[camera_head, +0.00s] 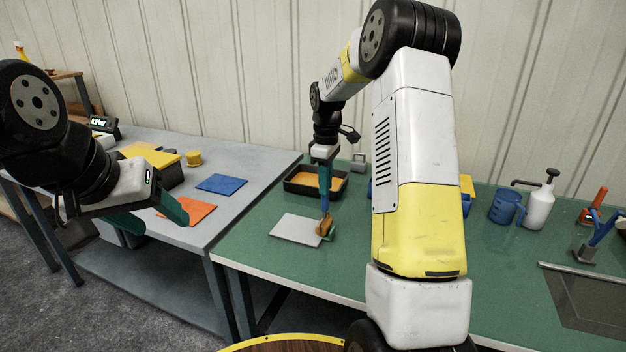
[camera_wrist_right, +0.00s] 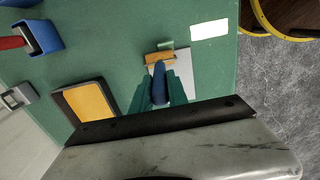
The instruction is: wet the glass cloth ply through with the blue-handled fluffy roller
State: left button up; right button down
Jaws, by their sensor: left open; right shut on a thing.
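The glass cloth ply (camera_head: 293,229) is a pale grey sheet lying flat on the green bench; part of it also shows in the right wrist view (camera_wrist_right: 197,72). My right gripper (camera_head: 324,160) is shut on the blue handle of the fluffy roller (camera_head: 325,226), which hangs down nearly upright. The roller's amber head is at the ply's right edge; I cannot tell whether it touches. In the wrist view the roller head (camera_wrist_right: 160,57) lies just beyond the teal fingers and covers the ply's edge. My left gripper (camera_head: 148,217) is open and empty, in front of the grey table.
A black tray of amber resin (camera_head: 334,194) stands behind the ply. A blue jug (camera_head: 507,208), a white pump bottle (camera_head: 539,205) and a sunken grey plate (camera_head: 590,300) are at the right. Orange and blue sheets (camera_head: 222,184) lie on the grey table.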

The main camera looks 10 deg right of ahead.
jog(key=shift+r, duration=0.1)
jog(key=w+a+r, duration=0.1)
jog(key=w+a, duration=0.4)
jog(key=shift+w+r, duration=0.15)
jog(key=shift+w, duration=0.25)
dwell(0.3)
jog(key=shift+d+f, duration=0.1)
jog(key=shift+f, duration=0.65)
jog(key=shift+r, duration=0.1)
